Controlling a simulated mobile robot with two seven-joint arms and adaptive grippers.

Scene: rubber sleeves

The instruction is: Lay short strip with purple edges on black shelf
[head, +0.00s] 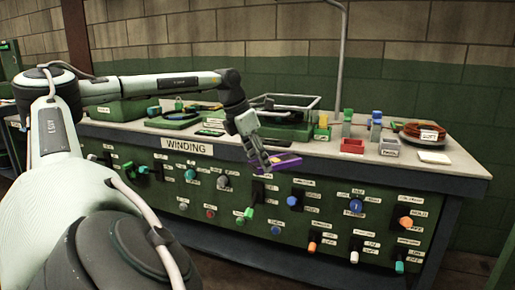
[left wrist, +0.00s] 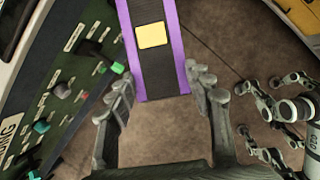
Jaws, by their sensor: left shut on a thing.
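The short strip (left wrist: 161,67) is dark with purple edges and has a yellow patch on it. My left gripper (left wrist: 163,92) is shut on it, with a finger at each side edge in the left wrist view. In the head view the strip (head: 287,160) sticks out past my left gripper (head: 265,160), in front of the bench's front edge. My right gripper (left wrist: 243,108) shows at the right of the left wrist view with its fingers apart and nothing between them. I cannot pick out the black shelf.
The workbench (head: 330,160) carries green trays, a wire frame (head: 290,101), a red bin (head: 352,145), a white bin (head: 389,147), colored blocks and a copper coil (head: 420,131). Its green front panel (head: 330,200) has several protruding knobs below the strip.

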